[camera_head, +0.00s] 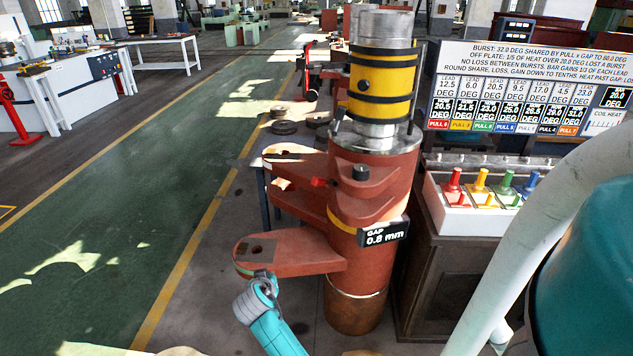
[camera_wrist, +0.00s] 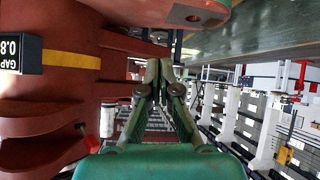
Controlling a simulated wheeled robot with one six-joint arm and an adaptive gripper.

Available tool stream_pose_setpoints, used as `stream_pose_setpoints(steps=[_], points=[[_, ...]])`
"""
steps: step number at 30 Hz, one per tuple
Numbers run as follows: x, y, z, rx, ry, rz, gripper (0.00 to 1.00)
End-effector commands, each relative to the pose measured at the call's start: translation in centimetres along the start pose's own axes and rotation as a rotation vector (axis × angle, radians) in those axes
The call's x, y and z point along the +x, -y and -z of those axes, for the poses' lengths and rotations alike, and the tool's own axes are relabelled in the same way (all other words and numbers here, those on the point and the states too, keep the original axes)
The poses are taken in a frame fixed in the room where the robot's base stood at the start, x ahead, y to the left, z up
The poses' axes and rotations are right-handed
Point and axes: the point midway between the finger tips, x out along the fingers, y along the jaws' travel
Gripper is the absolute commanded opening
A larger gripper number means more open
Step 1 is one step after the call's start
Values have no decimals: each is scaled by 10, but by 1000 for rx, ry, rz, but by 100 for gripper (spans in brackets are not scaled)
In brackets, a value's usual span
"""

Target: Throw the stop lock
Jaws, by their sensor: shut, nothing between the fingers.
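The red section bender (camera_head: 342,235) stands upright in the middle of the head view, with a yellow-and-black banded cylinder (camera_head: 381,75) on top. A small red handle (camera_head: 318,182) sticks out of its side beside a black knob (camera_head: 360,172); I cannot tell for certain that this handle is the stop lock. The handle also shows at lower left in the wrist view (camera_wrist: 91,144), which is upside down. My gripper (camera_wrist: 158,65) has its green fingertips together, empty, apart from the handle. In the head view my arm ends by the bender's lower plate (camera_head: 290,256), and the fingers are not clear there.
A gap display (camera_head: 382,234) on the bender reads 0.8 mm. At right, a cabinet carries a box of coloured pull handles (camera_head: 480,190) below a heat instruction board (camera_head: 530,85). The green floor lane (camera_head: 110,210) at left is clear near the bender.

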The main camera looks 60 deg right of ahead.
Motion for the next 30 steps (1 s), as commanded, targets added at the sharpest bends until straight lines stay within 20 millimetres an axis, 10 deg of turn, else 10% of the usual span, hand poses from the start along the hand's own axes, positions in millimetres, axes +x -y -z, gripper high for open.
stream_pose_setpoints(steps=[9, 18, 30], points=[[22, -44, 146, 239, 42, -280, 0], [-5, -107, 276, 507, 75, -538, 0], [-48, -156, 356, 717, 98, -716, 0]])
